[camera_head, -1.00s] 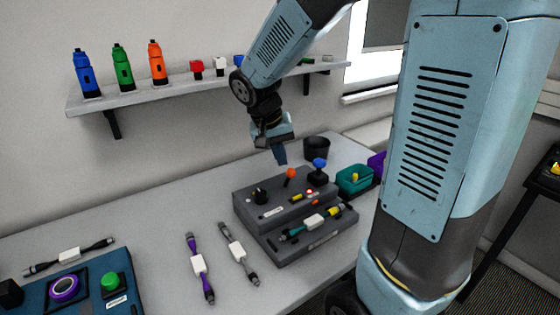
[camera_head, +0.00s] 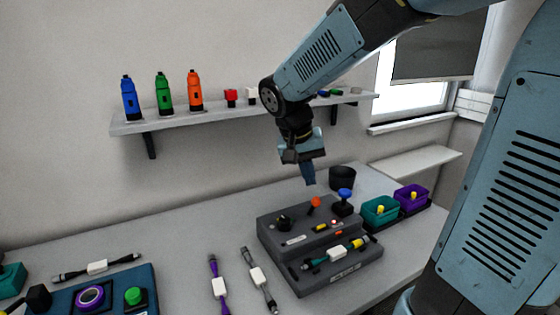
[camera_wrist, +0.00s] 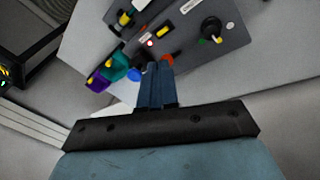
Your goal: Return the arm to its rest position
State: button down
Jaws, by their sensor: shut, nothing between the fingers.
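My gripper (camera_head: 309,174) hangs in the air above the back of the grey control box (camera_head: 290,262), with its blue fingers pointing down. The fingers are together and hold nothing. My arm reaches in from the upper right of the head view. In the wrist view, my gripper (camera_wrist: 155,68) shows its closed fingers over the box's far edge, with the grey box (camera_wrist: 205,50) beyond. The fingers look clear of the box and its joysticks.
A shelf (camera_head: 190,122) with bottles runs along the wall behind the arm. A black cup (camera_head: 342,179), teal bin (camera_head: 380,211) and purple bin (camera_head: 411,199) stand right of my gripper. Loose cables, including a purple one (camera_head: 218,285), lie on the table. A blue box (camera_head: 110,297) stands front left.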

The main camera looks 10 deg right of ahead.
jog(key=s+d+r+n+t+y, duration=0.1)
jog(key=s+d+r+t, duration=0.1)
jog(key=s, duration=0.4)
jog(key=s+d+r+n+t+y, duration=0.1)
jog(key=s+r+n+t+y, duration=0.1)
jog(key=s+r, duration=0.2)
jog(key=shift+s+d+t, duration=0.3)
jog(key=shift+s+d, duration=0.05)
jog(key=shift+s, duration=1.45)
